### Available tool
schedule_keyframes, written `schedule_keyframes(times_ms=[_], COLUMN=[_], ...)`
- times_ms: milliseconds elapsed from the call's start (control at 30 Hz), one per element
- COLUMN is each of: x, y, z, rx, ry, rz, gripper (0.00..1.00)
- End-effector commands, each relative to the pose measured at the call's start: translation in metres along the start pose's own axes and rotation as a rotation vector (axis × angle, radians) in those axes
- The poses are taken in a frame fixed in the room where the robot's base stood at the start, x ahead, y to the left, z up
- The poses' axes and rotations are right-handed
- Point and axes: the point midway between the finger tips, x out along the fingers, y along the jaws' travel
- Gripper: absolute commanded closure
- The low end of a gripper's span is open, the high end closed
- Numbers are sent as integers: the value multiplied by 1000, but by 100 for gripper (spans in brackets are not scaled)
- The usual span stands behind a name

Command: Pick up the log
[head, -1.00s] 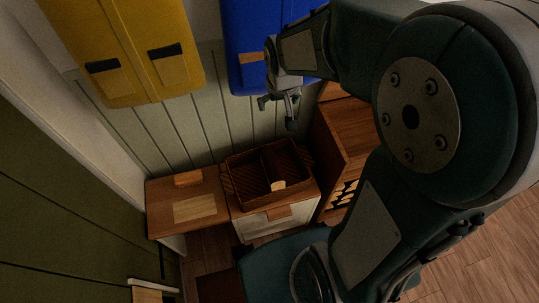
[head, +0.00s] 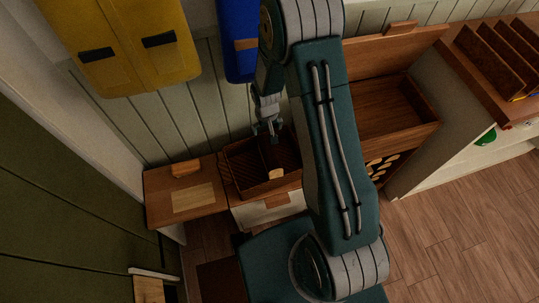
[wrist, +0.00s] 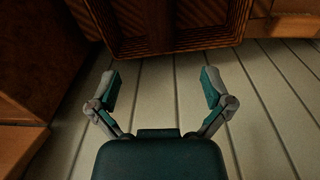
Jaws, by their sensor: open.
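The log (head: 277,174) shows in the head view mainly as a pale round end low in a brown ribbed basket (head: 242,183). The rest of it is dark and hard to tell from the basket's inside. My gripper (head: 272,134) points down near the basket's back edge, apart from the log. In the wrist view my gripper (wrist: 160,82) has its two fingers spread with nothing between them. The basket (wrist: 185,43) lies beyond the fingertips at the top of that view. A dark upright strip inside it there may be the log or a divider; I cannot tell.
The basket stands on a white-fronted cabinet, beside a wooden board top (head: 165,209). A pale plank wall (head: 130,125) is close behind. Yellow (head: 140,50) and blue (head: 236,45) hanging things are above. An open wooden box (head: 395,105) stands to the right.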

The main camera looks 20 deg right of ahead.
Motion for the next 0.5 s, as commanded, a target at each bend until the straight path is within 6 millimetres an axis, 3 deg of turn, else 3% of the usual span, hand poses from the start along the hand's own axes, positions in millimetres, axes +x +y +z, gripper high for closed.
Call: schedule_keyframes(times_ms=[33,133,500], x=[15,36,78], y=[-1,-2,-2], z=[3,7,12], rx=[-1,-2,-1], ry=[-15,-30,-44], rz=[0,0,0], gripper=[0,0,0])
